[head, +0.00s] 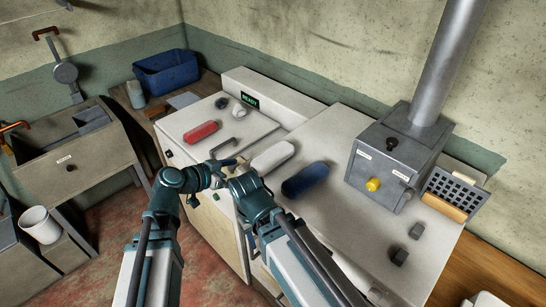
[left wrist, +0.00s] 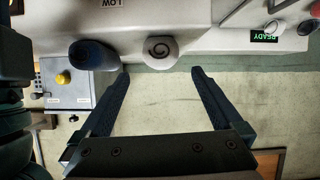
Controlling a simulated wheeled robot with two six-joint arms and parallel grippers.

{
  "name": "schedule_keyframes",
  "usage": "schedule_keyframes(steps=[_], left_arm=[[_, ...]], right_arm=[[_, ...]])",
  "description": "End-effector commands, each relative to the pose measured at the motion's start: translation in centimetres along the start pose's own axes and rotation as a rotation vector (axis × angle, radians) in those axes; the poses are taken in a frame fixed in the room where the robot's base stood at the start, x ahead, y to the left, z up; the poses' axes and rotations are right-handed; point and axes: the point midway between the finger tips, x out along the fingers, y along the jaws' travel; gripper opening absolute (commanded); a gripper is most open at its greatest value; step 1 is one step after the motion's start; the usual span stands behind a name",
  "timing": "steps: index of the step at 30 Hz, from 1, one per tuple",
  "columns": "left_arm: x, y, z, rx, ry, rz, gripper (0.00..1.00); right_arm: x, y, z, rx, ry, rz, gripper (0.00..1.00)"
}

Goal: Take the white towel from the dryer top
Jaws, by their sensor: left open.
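The white towel (head: 272,157) lies rolled up on the pale dryer top (head: 338,130), left of a dark blue rolled towel (head: 305,180). My left gripper (head: 231,161) is in front of the white towel's near end, at the front edge of the machines. In the left wrist view its jaws (left wrist: 160,72) are apart with nothing between them. The white towel's spiral end (left wrist: 160,48) shows just past the tips, between the two fingers in the picture, and the blue towel (left wrist: 92,53) is to its left. My right gripper cannot be made out.
A red rolled towel (head: 201,131) lies on the neighbouring machine, before a green READY display (head: 249,100). A grey metal box with a flue (head: 395,160) stands at the dryer's right. Small dark blocks (head: 416,231) lie near the right edge. A blue bin (head: 165,73) stands at the back left.

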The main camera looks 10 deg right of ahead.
Motion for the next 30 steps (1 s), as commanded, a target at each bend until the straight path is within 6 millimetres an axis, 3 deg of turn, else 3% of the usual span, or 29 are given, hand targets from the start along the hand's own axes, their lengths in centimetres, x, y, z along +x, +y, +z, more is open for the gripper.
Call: schedule_keyframes(steps=[4, 10, 21, 30], left_arm=[[0.1, -0.1, -1.9, 0.053, 0.081, -0.010, 1.00], [0.6, -0.1, -2.1, 0.064, 0.093, -0.012, 1.00], [7.1, -0.3, -2.6, 0.064, 0.091, -0.010, 1.00], [8.8, -0.1, -2.9, 0.063, 0.092, -0.012, 1.00]], right_arm=[[0.0, 0.0, 0.0, 0.000, 0.000, 0.000, 0.50], [0.2, 0.0, 0.0, 0.000, 0.000, 0.000, 0.50], [2.6, -0.2, -0.1, 0.001, 0.000, 0.000, 0.50], [3.0, -0.3, -0.2, 0.001, 0.000, 0.000, 0.50]])
